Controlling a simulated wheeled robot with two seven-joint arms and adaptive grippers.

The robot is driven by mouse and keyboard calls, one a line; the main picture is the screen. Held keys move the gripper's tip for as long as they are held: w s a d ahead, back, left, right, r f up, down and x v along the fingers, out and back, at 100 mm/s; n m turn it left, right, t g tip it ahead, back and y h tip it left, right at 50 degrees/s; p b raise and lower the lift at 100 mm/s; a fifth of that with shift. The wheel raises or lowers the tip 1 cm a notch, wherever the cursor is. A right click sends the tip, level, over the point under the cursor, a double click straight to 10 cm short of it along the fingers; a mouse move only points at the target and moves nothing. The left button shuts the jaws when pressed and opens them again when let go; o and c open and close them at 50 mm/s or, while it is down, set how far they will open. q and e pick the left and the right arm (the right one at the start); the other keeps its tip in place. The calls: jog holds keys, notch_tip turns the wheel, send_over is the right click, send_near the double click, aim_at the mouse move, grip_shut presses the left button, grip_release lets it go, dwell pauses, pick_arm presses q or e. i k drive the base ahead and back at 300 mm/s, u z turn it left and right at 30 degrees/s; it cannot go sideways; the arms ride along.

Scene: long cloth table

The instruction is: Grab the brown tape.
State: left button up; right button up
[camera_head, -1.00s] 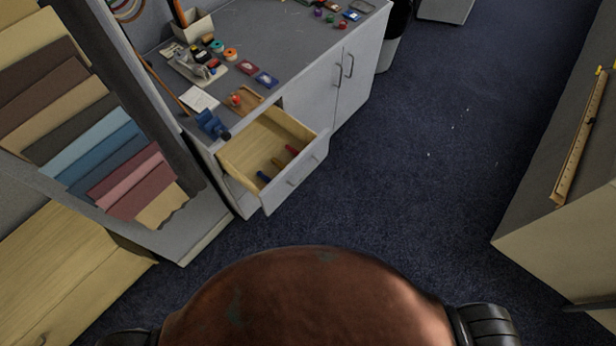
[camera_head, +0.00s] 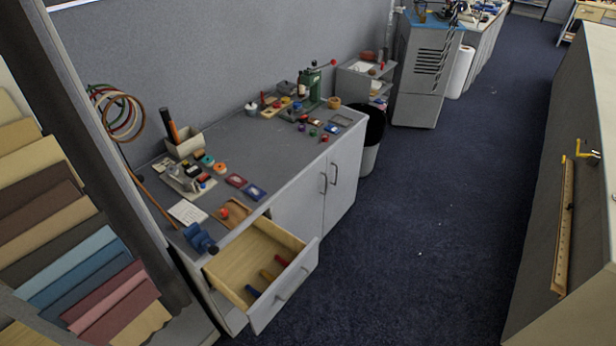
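A small brown-orange ring that looks like a roll of tape (camera_head: 334,102) sits on the far end of the grey cabinet top (camera_head: 262,137), near a green hand press (camera_head: 306,90). An orange roll (camera_head: 220,167) and a teal roll (camera_head: 207,160) lie nearer, beside a tray of small items. They are too small to tell for sure which is the brown tape. Neither of my grippers is in view.
An open drawer (camera_head: 258,262) with several small coloured items juts from the cabinet's near end. The blue carpet between is clear.

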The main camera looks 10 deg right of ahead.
aim_at(334, 104)
jog(key=z, duration=1.3)
jog(key=i, duration=4.4)
jog(key=u, duration=3.3)
jog(key=i, duration=0.15)
jog(key=u, duration=0.1)
